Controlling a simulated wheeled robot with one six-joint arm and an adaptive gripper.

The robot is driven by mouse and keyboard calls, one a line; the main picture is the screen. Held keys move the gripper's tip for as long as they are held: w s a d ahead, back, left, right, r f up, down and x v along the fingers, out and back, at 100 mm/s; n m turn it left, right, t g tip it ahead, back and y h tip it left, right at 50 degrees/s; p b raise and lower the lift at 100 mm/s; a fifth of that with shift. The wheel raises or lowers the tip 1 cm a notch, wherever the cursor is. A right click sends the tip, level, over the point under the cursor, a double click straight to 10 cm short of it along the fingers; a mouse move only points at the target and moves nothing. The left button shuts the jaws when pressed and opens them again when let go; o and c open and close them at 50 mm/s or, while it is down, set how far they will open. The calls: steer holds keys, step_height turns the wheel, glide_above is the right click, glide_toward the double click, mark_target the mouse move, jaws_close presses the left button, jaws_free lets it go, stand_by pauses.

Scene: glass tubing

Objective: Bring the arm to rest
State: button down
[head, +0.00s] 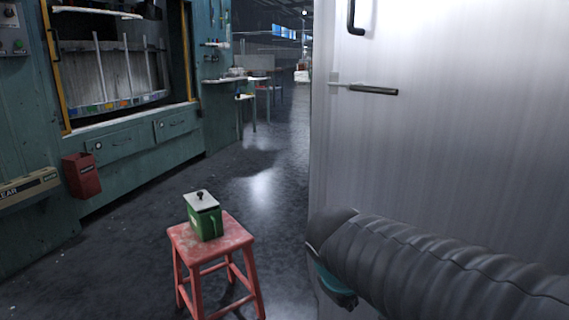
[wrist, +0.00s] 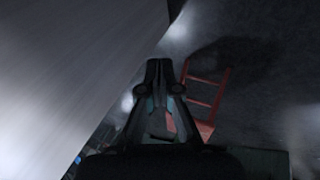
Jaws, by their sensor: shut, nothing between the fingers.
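My gripper (wrist: 158,68) shows in the wrist view, its two fingers together and empty. It points past the edge of a large pale metal panel, and the dark floor lies beyond it. In the head view my arm comes in from the lower right, in front of the metal cabinet; the gripper itself cannot be made out there. The red stool (wrist: 207,92) appears partly behind the gripper in the wrist view.
A tall metal cabinet (head: 450,130) with a handle fills the right. A red stool (head: 211,240) bears a green lidded box (head: 206,222). A teal machine (head: 120,155) with a red bin (head: 82,175) lines the left. The floor (head: 262,185) between is clear.

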steer(key=s+d+f+m+t+y, duration=0.1)
steer(key=s+d+m+y, duration=0.1)
steer(key=s+d+m, duration=0.2)
steer(key=s+m, duration=0.3)
steer(key=s, duration=0.4)
steer(key=shift+y, duration=0.4)
steer(key=shift+s, duration=0.1)
